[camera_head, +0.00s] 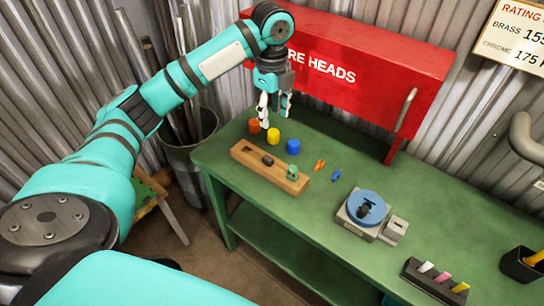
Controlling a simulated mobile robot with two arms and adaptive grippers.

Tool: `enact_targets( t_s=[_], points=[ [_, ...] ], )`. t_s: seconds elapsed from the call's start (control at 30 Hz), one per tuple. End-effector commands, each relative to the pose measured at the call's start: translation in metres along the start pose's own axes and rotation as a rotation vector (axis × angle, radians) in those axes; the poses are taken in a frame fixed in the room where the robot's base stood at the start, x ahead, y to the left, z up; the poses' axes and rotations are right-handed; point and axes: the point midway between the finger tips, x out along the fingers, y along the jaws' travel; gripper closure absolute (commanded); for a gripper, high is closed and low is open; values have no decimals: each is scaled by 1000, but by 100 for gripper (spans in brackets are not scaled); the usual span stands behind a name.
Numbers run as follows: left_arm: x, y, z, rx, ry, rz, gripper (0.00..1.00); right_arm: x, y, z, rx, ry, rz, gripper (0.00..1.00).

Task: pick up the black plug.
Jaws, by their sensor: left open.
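My left gripper (274,110) is open and empty, pointing down above the far left part of the green bench, just over the small coloured cylinders. A wooden block (249,163) lies on the bench in front of the gripper. A small dark piece (268,160) sits at its middle, and a green piece (293,173) is at its right end. A black knob-like part (365,210) is on a blue disc (352,202) on a grey device. I cannot tell for sure which dark piece is the black plug. My right gripper is out of view.
Orange (254,126), yellow (273,135) and blue (293,147) cylinders stand behind the block. Small orange (319,165) and blue (336,176) pieces lie to its right. A red box (370,65) rises behind. A black holder (425,282) stands at the front right.

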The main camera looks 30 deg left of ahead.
Motion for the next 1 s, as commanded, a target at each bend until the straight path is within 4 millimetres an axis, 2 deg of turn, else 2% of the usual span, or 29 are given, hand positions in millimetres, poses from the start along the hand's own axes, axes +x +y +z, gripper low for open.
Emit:
enact_targets(
  t_s=[0.3,0.43,0.53,0.77,1.0],
  points=[
    [68,2,0,-1,-1,6,54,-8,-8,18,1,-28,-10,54],
    [93,2,0,-1,0,5,54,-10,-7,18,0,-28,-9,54],
    [105,1,0,-1,0,2,54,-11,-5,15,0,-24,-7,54],
    [121,2,2,-1,-1,3,54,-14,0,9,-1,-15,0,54],
    [156,5,6,0,0,3,54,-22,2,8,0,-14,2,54]
  ],
)
